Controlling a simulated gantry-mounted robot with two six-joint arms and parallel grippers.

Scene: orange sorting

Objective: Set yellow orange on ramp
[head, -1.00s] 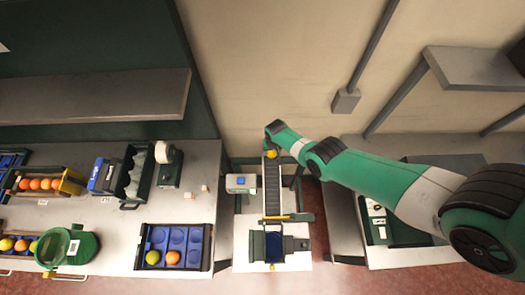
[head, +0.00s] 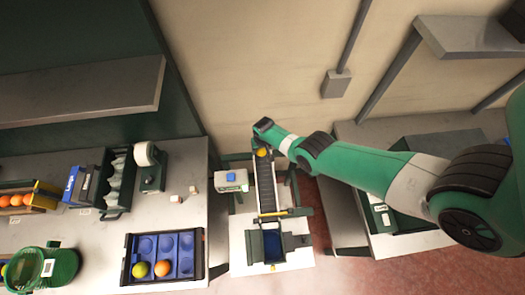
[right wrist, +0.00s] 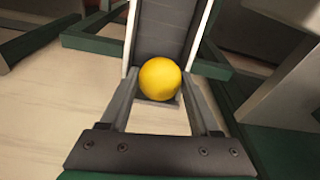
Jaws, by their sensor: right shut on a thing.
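The yellow orange (head: 263,152) is at the far, upper end of the ramp (head: 266,187) in the head view. In the right wrist view the orange (right wrist: 160,79) sits between the two fingers of my right gripper (right wrist: 162,92), which is shut on it. The grey ramp bed (right wrist: 168,30) with pale side rails lies directly beyond the orange. Whether the orange rests on the bed cannot be told. My right gripper (head: 263,146) is small in the head view. My left gripper is not in view.
A blue tray (head: 185,262) with a greenish-yellow and an orange fruit stands on the left bench. A blue-lined bin (head: 272,247) is at the ramp's near end. A small box with a blue button (head: 230,180) stands left of the ramp. A green container (head: 58,268) is front left.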

